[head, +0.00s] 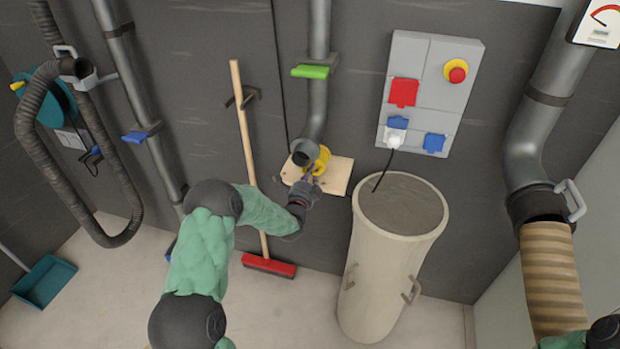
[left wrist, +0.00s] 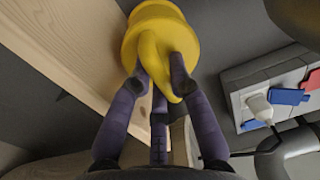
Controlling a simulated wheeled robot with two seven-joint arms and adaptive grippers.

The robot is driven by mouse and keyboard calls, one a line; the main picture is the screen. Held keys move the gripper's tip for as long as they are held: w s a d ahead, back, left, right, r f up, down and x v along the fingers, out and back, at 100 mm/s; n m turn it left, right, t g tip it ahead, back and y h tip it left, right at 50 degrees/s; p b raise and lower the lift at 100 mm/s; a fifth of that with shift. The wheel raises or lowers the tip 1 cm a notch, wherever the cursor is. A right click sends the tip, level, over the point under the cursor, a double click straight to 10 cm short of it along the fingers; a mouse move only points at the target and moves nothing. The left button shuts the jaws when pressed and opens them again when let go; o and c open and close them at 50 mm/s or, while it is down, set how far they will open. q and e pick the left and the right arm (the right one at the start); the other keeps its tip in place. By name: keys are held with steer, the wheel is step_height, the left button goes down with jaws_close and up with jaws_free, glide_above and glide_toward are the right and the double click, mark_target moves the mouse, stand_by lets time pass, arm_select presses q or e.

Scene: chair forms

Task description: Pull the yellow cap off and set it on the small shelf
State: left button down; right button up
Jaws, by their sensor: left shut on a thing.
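The yellow cap (head: 322,159) is off to the right of the grey pipe's open mouth (head: 303,155), just over the small wooden shelf (head: 338,181). In the left wrist view, the cap (left wrist: 152,28) has a round flange and a raised grip. My left gripper (head: 309,181) is shut on that grip; its purple fingers (left wrist: 160,84) close around it from both sides. The flange is close to the shelf board (left wrist: 75,40); I cannot tell whether they touch. My right gripper is not in view.
A broom (head: 243,130) leans on the wall left of the shelf. A tall beige bin (head: 385,270) stands below right. A grey socket panel (head: 455,95) with a red button hangs on the wall at right. A green lever (head: 310,71) sits on the pipe above.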

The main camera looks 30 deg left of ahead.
arm_select(q)
steer(key=shift+f+b, duration=0.35)
steer(key=shift+b, duration=0.2)
stand_by(0.9)
steer(key=c, duration=1.1)
jaws_free()
steer(key=shift+o, duration=0.5)
steer(key=v, duration=1.1)
steer(key=shift+s+d+b, duration=0.15)
steer(key=shift+s+b, duration=0.2)
steer(key=shift+s, duration=0.05)
stand_by(0.7)
stand_by(0.4)
